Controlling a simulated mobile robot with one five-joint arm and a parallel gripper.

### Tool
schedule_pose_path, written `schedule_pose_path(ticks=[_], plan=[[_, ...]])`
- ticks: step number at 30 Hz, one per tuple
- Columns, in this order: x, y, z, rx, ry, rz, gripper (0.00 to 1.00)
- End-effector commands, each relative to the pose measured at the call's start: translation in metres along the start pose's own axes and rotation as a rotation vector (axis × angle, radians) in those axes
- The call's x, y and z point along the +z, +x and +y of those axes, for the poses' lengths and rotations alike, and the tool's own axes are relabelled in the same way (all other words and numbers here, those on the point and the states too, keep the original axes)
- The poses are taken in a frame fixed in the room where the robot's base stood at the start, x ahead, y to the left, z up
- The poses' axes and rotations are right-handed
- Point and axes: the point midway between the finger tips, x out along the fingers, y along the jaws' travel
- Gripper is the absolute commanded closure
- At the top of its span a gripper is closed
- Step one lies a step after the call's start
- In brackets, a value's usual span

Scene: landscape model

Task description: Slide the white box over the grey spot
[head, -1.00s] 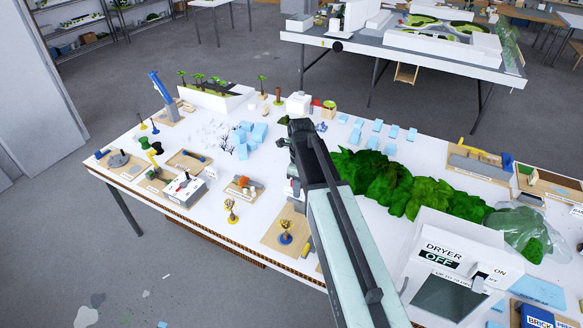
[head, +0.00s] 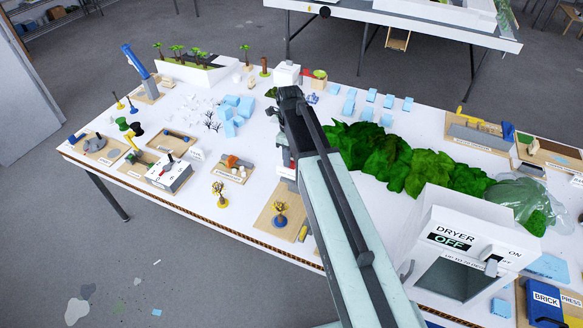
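A white box (head: 170,173) with a dark and red top detail sits near the table's front left, beside small wooden boards. A plain white cube (head: 287,73) stands at the back edge; I cannot tell for sure which of these is the task's box. A grey round patch (head: 96,143) lies on a wooden board at the far left; whether it is the grey spot is unclear.
Blue blocks (head: 234,112) lie left of my arm. Green bushes (head: 385,158) and the white dryer (head: 455,235) stand to the right.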

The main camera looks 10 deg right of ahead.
Motion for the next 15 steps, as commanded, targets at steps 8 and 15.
schedule_pose_path(ticks=[8, 15], plan=[[0.002, 0.03, 0.001, 0.0, -0.003, 0.0, 0.65], [0.002, 0.028, 0.001, 0.0, -0.004, 0.0, 0.85]])
